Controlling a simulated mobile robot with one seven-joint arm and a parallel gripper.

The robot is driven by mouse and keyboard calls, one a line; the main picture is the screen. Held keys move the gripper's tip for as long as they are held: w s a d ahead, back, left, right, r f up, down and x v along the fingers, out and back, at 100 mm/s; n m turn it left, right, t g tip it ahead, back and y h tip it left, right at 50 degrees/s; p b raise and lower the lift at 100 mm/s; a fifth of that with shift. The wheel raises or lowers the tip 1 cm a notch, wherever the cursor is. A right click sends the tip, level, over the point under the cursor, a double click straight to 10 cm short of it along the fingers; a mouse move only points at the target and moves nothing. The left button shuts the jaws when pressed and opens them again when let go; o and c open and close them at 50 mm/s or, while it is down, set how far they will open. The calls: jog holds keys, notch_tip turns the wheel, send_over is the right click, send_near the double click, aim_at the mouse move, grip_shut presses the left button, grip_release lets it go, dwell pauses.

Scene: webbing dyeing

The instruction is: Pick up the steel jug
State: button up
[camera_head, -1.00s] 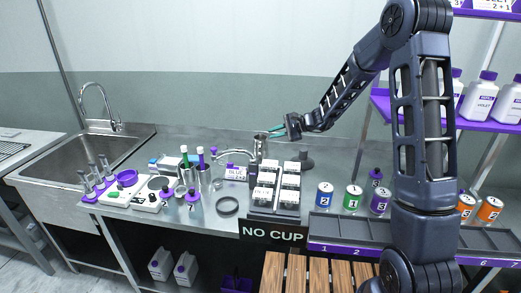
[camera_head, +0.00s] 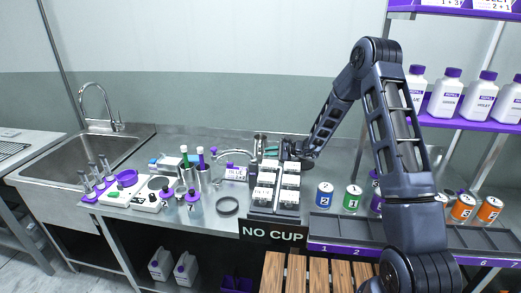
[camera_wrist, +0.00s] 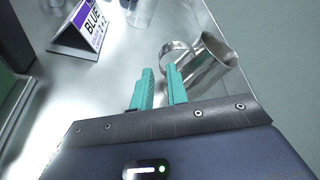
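The steel jug (camera_wrist: 212,62) stands in the upper right of the wrist view, its loop handle (camera_wrist: 170,50) facing left. In the head view the jug (camera_head: 260,142) is at the back of the bench, partly hidden by equipment in front. My gripper (camera_wrist: 160,72) is open, with a narrow empty gap between its teal fingers. The fingertips are just short of the handle, and I cannot tell whether they touch it. In the head view my gripper (camera_head: 272,150) is low, close to the jug's right side.
A BLUE sign card (camera_wrist: 85,28) and a clear glass vessel (camera_wrist: 142,12) stand left of the jug. A black rack of white blocks (camera_head: 275,190) sits in front. Paint cans (camera_head: 324,195) stand to the right. The bench behind the jug looks clear.

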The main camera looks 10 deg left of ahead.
aim_at(256, 154)
jog(key=x, duration=0.3)
jog(key=shift+f, duration=0.1)
jog(key=shift+f+x, duration=0.15)
jog(key=shift+x, duration=1.15)
jog(key=shift+f+x, duration=0.1)
jog(key=shift+x, duration=1.2)
jog(key=shift+w+d, duration=0.1)
jog(key=shift+w, duration=0.05)
jog(key=shift+c, duration=0.2)
grip_shut()
